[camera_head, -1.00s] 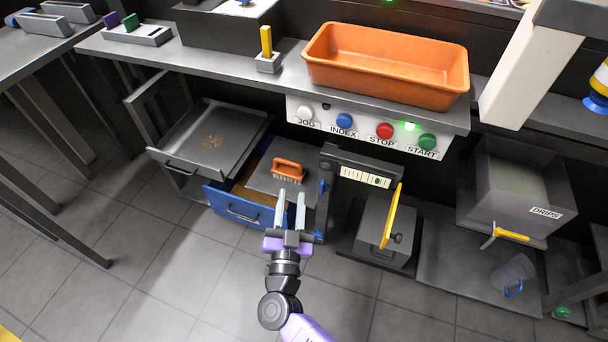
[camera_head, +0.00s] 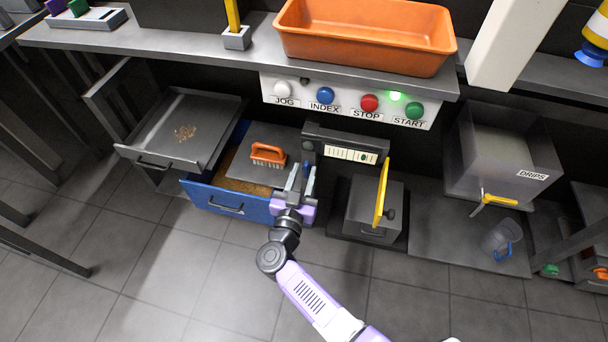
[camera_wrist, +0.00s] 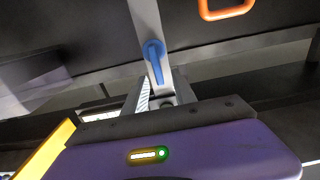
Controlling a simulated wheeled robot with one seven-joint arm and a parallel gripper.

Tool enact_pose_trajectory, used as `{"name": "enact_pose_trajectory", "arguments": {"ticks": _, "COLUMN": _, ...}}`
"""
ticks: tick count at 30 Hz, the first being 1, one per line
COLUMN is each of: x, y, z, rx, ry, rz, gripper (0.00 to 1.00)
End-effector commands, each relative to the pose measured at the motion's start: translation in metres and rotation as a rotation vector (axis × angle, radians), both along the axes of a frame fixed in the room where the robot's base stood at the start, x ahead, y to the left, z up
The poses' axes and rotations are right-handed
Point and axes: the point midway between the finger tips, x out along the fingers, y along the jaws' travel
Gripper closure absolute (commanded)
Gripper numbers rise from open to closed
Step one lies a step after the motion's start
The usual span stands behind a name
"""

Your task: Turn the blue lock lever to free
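The blue lock lever (camera_wrist: 155,62) is on a grey post (camera_wrist: 146,20) in the wrist view. It hangs down with a slight tilt, its round pivot at the top. In the head view, a small blue part shows high on the post (camera_head: 308,146), but my gripper partly covers this area. My gripper (camera_head: 301,170) is in front of the post, fingers pointing at it. It also shows in the wrist view (camera_wrist: 161,88), fingers apart, with the lever's lower end in the gap between them. I cannot tell whether either finger touches the lever.
A blue drawer (camera_head: 228,200) stands open at left, with an orange-handled brush (camera_head: 268,153) above it. A yellow lever (camera_head: 381,192) stands up at right on a grey box. The button panel (camera_head: 346,107) and orange bin (camera_head: 365,45) are above. The floor in front is clear.

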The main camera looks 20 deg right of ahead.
Motion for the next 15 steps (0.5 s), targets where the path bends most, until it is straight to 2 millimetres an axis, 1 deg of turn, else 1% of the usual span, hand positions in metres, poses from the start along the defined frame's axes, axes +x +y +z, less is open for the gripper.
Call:
{"name": "enact_pose_trajectory", "arguments": {"ticks": 3, "x": 0.0038, "y": -0.0036, "z": -0.0003, "rx": 0.000, "ry": 0.000, "rz": -0.001, "gripper": 0.67}}
{"name": "enact_pose_trajectory", "arguments": {"ticks": 10, "x": 0.0043, "y": -0.0036, "z": 0.0004, "rx": 0.000, "ry": 0.000, "rz": 0.000, "gripper": 0.67}}
{"name": "enact_pose_trajectory", "arguments": {"ticks": 11, "x": 0.0043, "y": -0.0036, "z": 0.0004, "rx": 0.000, "ry": 0.000, "rz": 0.000, "gripper": 0.71}}
{"name": "enact_pose_trajectory", "arguments": {"ticks": 15, "x": 0.0041, "y": -0.0035, "z": 0.0003, "rx": 0.000, "ry": 0.000, "rz": 0.000, "gripper": 0.99}}
